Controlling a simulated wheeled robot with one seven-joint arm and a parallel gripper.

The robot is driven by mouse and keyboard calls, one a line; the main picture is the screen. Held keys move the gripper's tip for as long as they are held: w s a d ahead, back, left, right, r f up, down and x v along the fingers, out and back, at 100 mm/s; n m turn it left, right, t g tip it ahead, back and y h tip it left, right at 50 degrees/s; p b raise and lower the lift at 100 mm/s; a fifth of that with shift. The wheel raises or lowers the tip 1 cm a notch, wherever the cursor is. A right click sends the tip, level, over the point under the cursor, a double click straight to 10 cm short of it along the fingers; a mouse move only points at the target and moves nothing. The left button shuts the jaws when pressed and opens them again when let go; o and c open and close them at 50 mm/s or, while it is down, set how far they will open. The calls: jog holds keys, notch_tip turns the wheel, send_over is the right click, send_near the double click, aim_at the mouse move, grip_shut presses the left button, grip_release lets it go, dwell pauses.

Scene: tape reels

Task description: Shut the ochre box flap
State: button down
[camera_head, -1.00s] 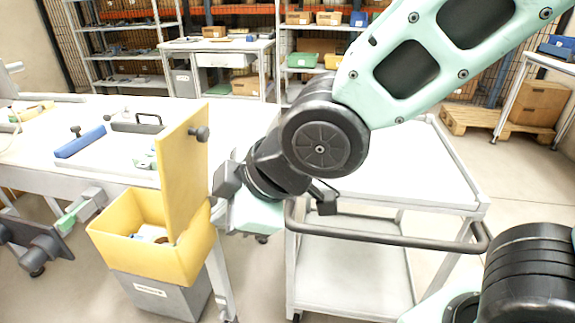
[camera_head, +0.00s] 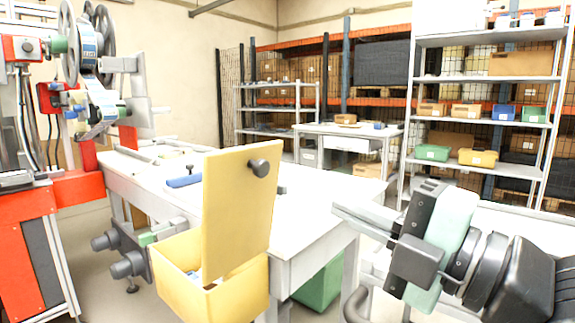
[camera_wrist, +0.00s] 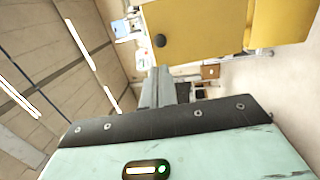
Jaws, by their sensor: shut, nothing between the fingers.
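The ochre box (camera_head: 225,298) hangs at the near edge of the white table, its top open and small items partly showing inside. Its ochre flap (camera_head: 235,210) stands upright along the right side, with a dark round knob (camera_head: 259,167) near its top. My gripper (camera_head: 340,214) is right of the flap, apart from it, shut and empty, its fingers pointing left. In the wrist view, the flap (camera_wrist: 205,30) fills the top beyond the shut fingers (camera_wrist: 160,74), with the knob (camera_wrist: 158,41) just above the tips and part of the box (camera_wrist: 282,22) at top right.
The white table (camera_head: 310,232) extends behind the box, with a blue object (camera_head: 184,181) on it. A red and grey reel machine (camera_head: 28,235) stands at the left. A green bin (camera_head: 320,285) sits below the table. Shelves (camera_head: 480,122) stand at the back right.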

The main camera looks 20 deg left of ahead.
aim_at(264, 170)
jog(key=p+x, duration=1)
jog(key=p, duration=0.2)
jog(key=shift+a+r, duration=0.2)
jog(key=shift+a, duration=0.2)
jog(key=shift+w+a, duration=0.3)
jog(key=shift+a, duration=0.1)
